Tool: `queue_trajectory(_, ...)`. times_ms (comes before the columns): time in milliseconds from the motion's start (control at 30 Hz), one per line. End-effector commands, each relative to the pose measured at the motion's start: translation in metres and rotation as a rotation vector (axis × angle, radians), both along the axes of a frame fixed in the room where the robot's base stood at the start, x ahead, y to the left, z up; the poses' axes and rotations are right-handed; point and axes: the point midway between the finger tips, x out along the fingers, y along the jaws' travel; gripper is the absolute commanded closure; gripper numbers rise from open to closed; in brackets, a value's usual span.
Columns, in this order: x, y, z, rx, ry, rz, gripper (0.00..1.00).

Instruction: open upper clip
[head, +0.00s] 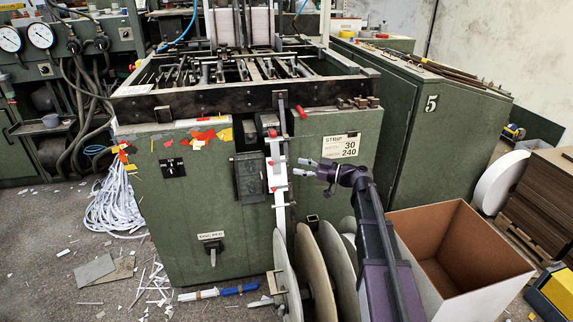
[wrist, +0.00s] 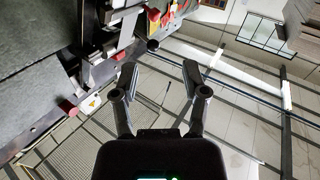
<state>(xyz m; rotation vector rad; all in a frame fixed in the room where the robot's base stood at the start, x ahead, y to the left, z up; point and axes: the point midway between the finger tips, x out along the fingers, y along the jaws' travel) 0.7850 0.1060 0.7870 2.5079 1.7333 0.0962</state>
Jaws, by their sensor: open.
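A narrow grey-white strip guide (head: 279,185) runs down the front of the green machine. Small red-tipped parts sit along it: one at the top right (head: 301,112), others lower down (head: 272,132). I cannot tell for sure which is the upper clip, or whether it is open. My gripper (head: 301,167) is open and empty, just right of the guide, its fingers pointing left. In the wrist view my gripper (wrist: 158,70) has both fingers apart with nothing between them. A red knob (wrist: 68,108) and a red-tipped part (wrist: 118,56) show left of the fingers there.
Grey discs (head: 315,270) stand upright below the guide. An open cardboard box (head: 470,275) is at the lower right. A green cabinet marked 5 (head: 400,110) stands behind my arm. Paper strips (head: 115,205) and scraps litter the floor at left.

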Motion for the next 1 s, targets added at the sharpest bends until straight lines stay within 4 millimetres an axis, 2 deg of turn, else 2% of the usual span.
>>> queue_trajectory(300,-0.018,-0.045,0.000,0.000,0.000,-0.002,0.42)
queue_trajectory(500,-0.024,-0.062,0.000,0.000,0.000,-0.002,0.42)
queue_trajectory(1000,-0.026,-0.066,0.000,-0.001,0.000,0.000,0.42)
